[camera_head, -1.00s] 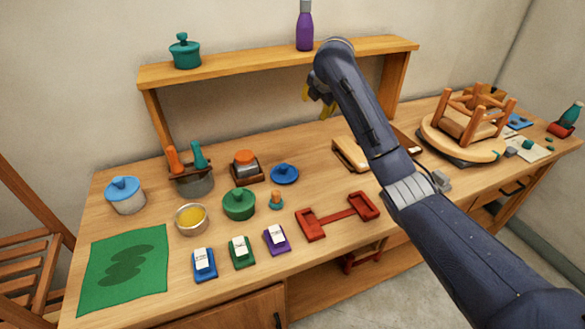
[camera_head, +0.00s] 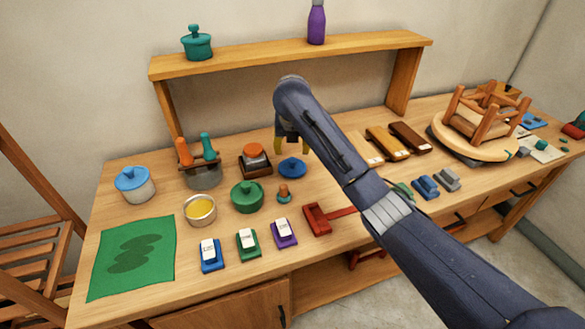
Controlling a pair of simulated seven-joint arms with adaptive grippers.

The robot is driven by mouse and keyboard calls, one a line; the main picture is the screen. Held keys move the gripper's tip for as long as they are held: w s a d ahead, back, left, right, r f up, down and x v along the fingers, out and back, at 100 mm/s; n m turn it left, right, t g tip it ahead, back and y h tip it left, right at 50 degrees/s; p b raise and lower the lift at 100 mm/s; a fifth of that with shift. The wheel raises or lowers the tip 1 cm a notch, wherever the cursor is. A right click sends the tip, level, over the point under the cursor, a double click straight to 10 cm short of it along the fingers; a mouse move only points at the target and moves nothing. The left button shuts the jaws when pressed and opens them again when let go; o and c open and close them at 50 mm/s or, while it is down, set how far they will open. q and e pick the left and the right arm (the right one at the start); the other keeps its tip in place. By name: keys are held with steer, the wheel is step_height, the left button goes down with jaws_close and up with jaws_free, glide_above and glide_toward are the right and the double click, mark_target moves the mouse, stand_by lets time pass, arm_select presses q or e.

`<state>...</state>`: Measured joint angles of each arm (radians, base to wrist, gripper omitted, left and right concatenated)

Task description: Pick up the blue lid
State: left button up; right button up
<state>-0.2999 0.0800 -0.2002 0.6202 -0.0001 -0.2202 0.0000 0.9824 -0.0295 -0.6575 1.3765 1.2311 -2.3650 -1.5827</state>
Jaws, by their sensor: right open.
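A loose blue lid (camera_head: 292,169) with a knob lies on the wooden workbench, right of the small brown stand with an orange-topped jar. My right gripper (camera_head: 292,148) has yellow fingers spread apart and points down, just above or behind the lid in the picture. It is open and empty; whether it touches the lid I cannot tell. Another blue lid (camera_head: 131,177) sits on a white pot (camera_head: 137,191) at the left. My left gripper is not in view.
A green lidded pot (camera_head: 247,197) and a small teal-and-orange piece (camera_head: 284,193) stand in front of the lid. The orange-topped jar (camera_head: 255,160) is close on its left. A wooden shelf (camera_head: 290,54) spans behind.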

mark_target(292, 160)
steer(key=shift+w+x, duration=0.1)
steer(key=shift+x, duration=2.75)
steer(key=shift+w+x, duration=0.15)
steer(key=shift+x, duration=2.65)
steer(key=shift+r, duration=0.1)
jaws_close()
